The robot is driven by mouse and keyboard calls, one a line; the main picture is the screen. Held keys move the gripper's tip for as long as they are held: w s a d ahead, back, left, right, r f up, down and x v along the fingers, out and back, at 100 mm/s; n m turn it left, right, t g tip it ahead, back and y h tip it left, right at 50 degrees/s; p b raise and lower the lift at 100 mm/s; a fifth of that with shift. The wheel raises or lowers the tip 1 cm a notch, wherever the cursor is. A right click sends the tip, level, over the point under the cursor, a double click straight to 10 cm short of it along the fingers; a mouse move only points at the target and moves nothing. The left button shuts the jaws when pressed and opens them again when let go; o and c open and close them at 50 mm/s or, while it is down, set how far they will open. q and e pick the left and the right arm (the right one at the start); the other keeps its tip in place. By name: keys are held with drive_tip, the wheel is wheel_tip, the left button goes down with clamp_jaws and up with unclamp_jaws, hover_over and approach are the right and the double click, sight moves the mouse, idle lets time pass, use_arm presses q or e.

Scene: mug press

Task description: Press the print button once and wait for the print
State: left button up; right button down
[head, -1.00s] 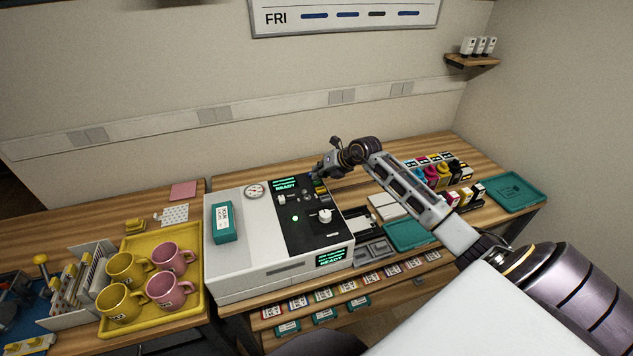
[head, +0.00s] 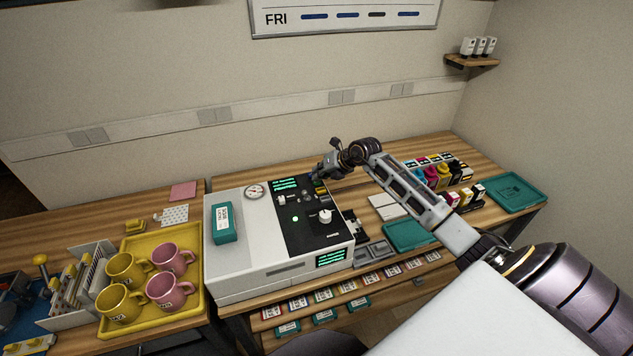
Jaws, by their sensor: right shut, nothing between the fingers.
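The printer (head: 235,270) is a white box with a black control panel (head: 310,235) on its top right part. A small screen (head: 285,184) at the panel's back and a front screen (head: 331,257) both show lines of green text too small to read. A green light (head: 295,218) glows on the panel. My right gripper (head: 316,176) is shut and empty, at the panel's back right corner by small coloured buttons (head: 320,187). The gripper partly hides this corner, and I cannot tell whether it touches a button. My left gripper is out of view.
A yellow tray (head: 196,300) with yellow and pink mugs stands left of the printer. A teal box (head: 223,222) lies on the printer's top. Ink bottles (head: 443,174) and teal trays (head: 515,192) are to the right, under and beyond my right arm.

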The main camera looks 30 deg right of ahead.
drive_tip(key=shift+r+p, duration=0.45)
drive_tip(key=shift+r, duration=0.5)
wheel_tip(320, 180, up, 5)
drive_tip(key=p, duration=0.3)
idle(0.4)
drive_tip(key=shift+s+f, duration=0.15)
drive_tip(key=shift+f, duration=0.1)
idle(0.7)
